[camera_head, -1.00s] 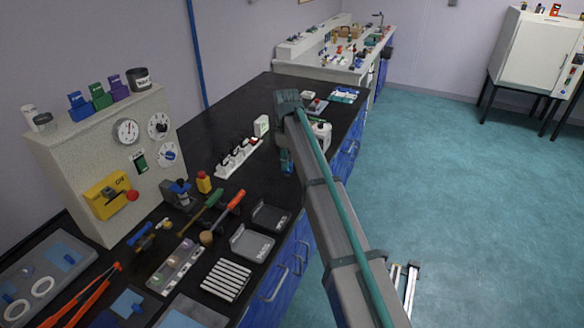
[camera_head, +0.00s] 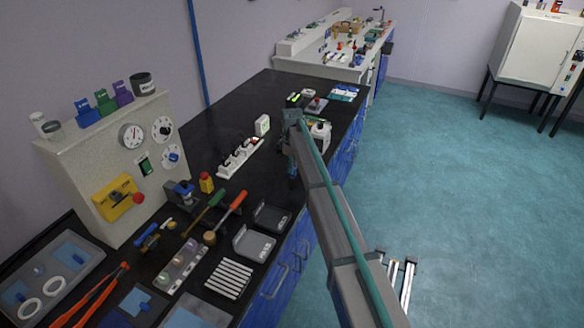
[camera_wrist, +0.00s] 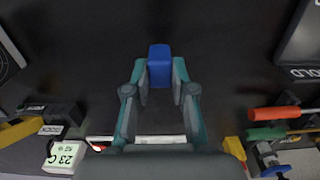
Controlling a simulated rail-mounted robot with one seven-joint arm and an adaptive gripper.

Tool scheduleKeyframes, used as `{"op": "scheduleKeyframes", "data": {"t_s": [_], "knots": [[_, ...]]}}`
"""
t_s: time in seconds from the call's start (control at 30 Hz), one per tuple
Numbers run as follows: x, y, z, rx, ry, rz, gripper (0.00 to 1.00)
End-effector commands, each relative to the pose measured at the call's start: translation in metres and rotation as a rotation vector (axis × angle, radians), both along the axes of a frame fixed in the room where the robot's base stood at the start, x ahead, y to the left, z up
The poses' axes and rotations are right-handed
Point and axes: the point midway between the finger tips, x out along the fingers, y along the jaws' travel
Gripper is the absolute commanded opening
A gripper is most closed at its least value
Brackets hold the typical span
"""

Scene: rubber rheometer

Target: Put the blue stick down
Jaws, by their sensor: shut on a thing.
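The blue stick (camera_wrist: 159,51) shows in the wrist view as a short blue block between the fingertips, its end facing the camera. My gripper (camera_wrist: 160,72) is shut on it, one teal finger on each side. Black bench top lies beneath; I cannot tell whether the stick touches it. In the head view my gripper (camera_head: 292,166) points down over the black bench top (camera_head: 230,100), near its front edge. The stick is too small there to tell apart from the fingers.
A power strip (camera_head: 239,158) and a small display (camera_head: 262,126) stand left of my gripper. Bare bench lies under my gripper and at the back left.

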Motion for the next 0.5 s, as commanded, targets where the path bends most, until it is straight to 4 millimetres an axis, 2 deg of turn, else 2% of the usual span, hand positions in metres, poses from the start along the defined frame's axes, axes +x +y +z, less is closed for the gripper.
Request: {"op": "scheduleKeyframes", "data": {"t_s": [0.17,0.5], "knots": [[0.0,0.0,-0.013,0.0,0.0,0.0,0.0],[0.0,0.0,-0.018,0.001,-0.001,0.0,0.0]]}}
